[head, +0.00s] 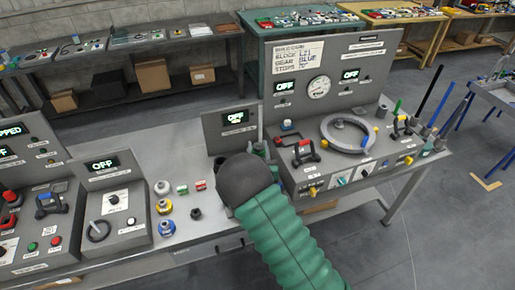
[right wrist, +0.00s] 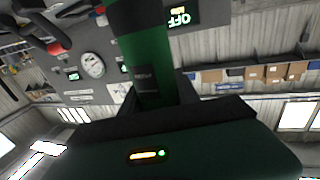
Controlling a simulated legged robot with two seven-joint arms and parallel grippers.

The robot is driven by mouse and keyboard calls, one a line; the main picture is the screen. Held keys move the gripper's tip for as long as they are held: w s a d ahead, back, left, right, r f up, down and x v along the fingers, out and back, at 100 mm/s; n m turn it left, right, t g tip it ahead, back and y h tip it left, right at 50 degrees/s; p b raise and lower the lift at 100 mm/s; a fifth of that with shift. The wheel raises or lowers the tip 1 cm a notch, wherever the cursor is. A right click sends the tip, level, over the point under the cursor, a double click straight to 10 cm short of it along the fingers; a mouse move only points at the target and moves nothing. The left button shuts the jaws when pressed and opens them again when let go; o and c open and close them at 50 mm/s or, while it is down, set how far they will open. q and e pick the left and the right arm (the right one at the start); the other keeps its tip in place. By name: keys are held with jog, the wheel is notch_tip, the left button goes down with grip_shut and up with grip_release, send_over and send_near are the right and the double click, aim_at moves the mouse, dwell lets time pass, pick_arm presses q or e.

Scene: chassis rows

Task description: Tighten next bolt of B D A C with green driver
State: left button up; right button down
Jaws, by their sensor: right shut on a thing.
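My right gripper (right wrist: 152,103) is shut on the green driver (right wrist: 140,45), whose green body rises from between the dark jaws in the right wrist view. In the head view my right arm comes up from the bottom in a green ribbed sleeve, and its round dark wrist (head: 245,180) covers the jaws and most of the driver. The wrist is over the bench just left of the grey station with the gauge. The driver's tip and the bolts B, D, A and C cannot be made out. My left gripper is not in view.
The grey station (head: 328,88) holds a build card (head: 298,56), a gauge (head: 319,87) and a grey ring (head: 348,135). A small "OFF" display box (head: 230,128) stands behind my wrist. Small knobs (head: 163,208) stand on the bench (head: 190,238) to the left, beside another control box (head: 112,205).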

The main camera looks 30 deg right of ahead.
notch_tip(320, 180, up, 2)
jog(key=shift+w+d+p, duration=0.1)
jog(key=shift+p, duration=0.65)
notch_tip(320, 180, up, 3)
jog(key=shift+p, duration=0.85)
